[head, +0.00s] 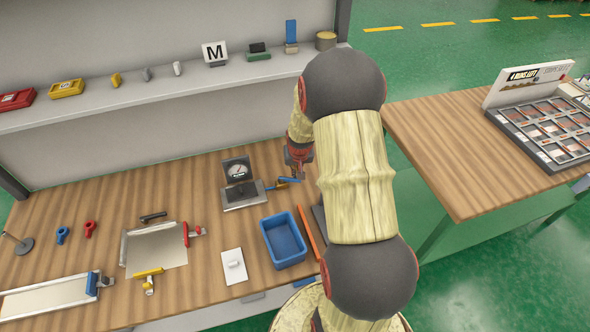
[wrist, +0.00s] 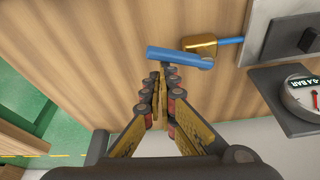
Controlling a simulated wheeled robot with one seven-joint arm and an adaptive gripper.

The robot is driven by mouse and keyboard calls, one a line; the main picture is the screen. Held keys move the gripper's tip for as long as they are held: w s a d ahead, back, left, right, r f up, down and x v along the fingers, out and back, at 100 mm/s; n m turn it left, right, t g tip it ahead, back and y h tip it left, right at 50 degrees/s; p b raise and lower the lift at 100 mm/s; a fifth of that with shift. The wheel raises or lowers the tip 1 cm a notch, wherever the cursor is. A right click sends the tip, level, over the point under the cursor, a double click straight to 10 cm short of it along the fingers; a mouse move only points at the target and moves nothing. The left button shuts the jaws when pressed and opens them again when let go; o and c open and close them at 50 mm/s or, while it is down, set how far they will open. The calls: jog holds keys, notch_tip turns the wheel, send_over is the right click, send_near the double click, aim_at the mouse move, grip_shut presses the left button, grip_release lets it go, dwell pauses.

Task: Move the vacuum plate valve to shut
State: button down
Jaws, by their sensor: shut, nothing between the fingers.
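The vacuum plate valve has a brass body (wrist: 199,44) and a blue lever (wrist: 180,57). The lever points left from the body in the wrist view, roughly in line with the pipe and slightly tilted. In the head view the lever (head: 290,180) shows right of the plate. My gripper (wrist: 161,74) is shut and empty, its tips close beside the lever near its free end. I cannot tell whether they touch it. The arm hides part of the gripper in the head view.
A blue bin (head: 284,243) and an orange bar (head: 308,234) lie in front. Another plate (head: 155,250) with red and yellow handles is at left. A shelf (head: 180,90) runs behind.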

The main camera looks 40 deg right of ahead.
aim_at(296, 181)
jog(key=shift+s+a+m+b, duration=0.2)
jog(key=shift+s+m+b, duration=0.15)
jog(key=shift+m, duration=0.35)
jog(key=shift+s+a+f+b, duration=0.15)
jog(key=shift+s+a+b, duration=0.1)
jog(key=shift+b, duration=0.55)
jog(key=m+b, duration=0.1)
jog(key=b, duration=0.1)
jog(key=a+m+g+h+b, duration=0.1)
jog(key=b, duration=0.1)
jog(key=shift+s+f+m, duration=0.15)
jog(key=shift+s+m, duration=0.25)
jog(key=m+b, duration=0.1)
jog(key=a+b, duration=0.1)
jog(key=shift+s+m+b, duration=0.25)
jog(key=shift+m+b, duration=0.05)
jog(key=shift+m, duration=0.1)
jog(key=shift+s+a+r+b, duration=0.2)
jog(key=shift+s+a+b, duration=0.1)
jog(key=shift+a+b, duration=0.3)
jog(key=shift+a+r+b, duration=0.1)
jog(key=shift+a+b, duration=0.4)
jog(key=shift+a, duration=0.1)
jog(key=shift+s+a, duration=0.1)
jog(key=shift+a, duration=0.1)
